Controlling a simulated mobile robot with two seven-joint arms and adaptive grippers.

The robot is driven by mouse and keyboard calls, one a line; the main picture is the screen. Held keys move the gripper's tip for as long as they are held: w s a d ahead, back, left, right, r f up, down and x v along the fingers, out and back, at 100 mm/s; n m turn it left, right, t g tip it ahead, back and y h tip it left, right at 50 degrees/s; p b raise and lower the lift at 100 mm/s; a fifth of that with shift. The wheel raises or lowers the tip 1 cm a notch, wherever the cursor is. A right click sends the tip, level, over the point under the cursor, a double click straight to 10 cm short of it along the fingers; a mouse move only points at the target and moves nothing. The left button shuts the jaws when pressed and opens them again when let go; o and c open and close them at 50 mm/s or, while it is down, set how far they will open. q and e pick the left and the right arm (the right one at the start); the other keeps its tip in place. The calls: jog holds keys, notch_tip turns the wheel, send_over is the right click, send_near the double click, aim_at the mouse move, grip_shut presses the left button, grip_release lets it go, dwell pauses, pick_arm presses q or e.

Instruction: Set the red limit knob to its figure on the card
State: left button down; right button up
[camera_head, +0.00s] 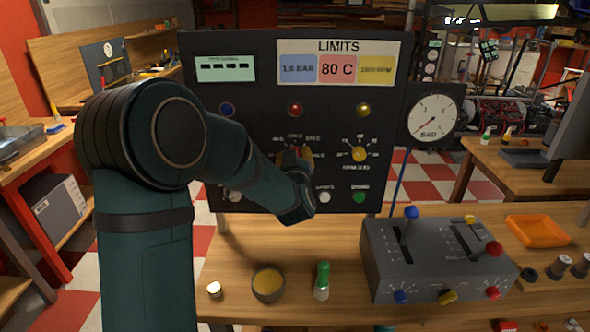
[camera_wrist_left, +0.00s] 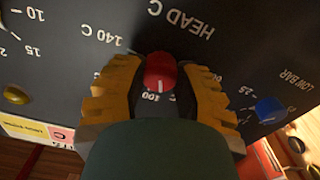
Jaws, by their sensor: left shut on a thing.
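The red knob (camera_wrist_left: 160,68) sits on the black panel under the lettering HEAD C, which appears upside down in the left wrist view. My left gripper (camera_wrist_left: 160,82) is shut on it, a yellow ribbed finger on each side. The knob's white line points down in that picture, close to a figure that looks like 100. In the head view my left gripper (camera_head: 294,156) covers the red knob. The limits card (camera_head: 338,46) at the panel top has a red field (camera_head: 338,69) reading 80 C. My right gripper is not in view.
A blue knob (camera_wrist_left: 270,109) and a yellow knob (camera_wrist_left: 15,94) flank the red one. Lamps and buttons sit on the panel (camera_head: 230,112). A bowl (camera_head: 268,284), a green-capped bottle (camera_head: 322,282) and a grey control box (camera_head: 430,264) stand on the bench below.

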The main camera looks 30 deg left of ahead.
pick_arm(q)
jog(key=shift+n+b, duration=1.4)
jog(key=shift+n, duration=1)
jog(key=c, duration=0.6)
grip_release()
jog(key=v, duration=1.2)
jog(key=shift+s, duration=0.15)
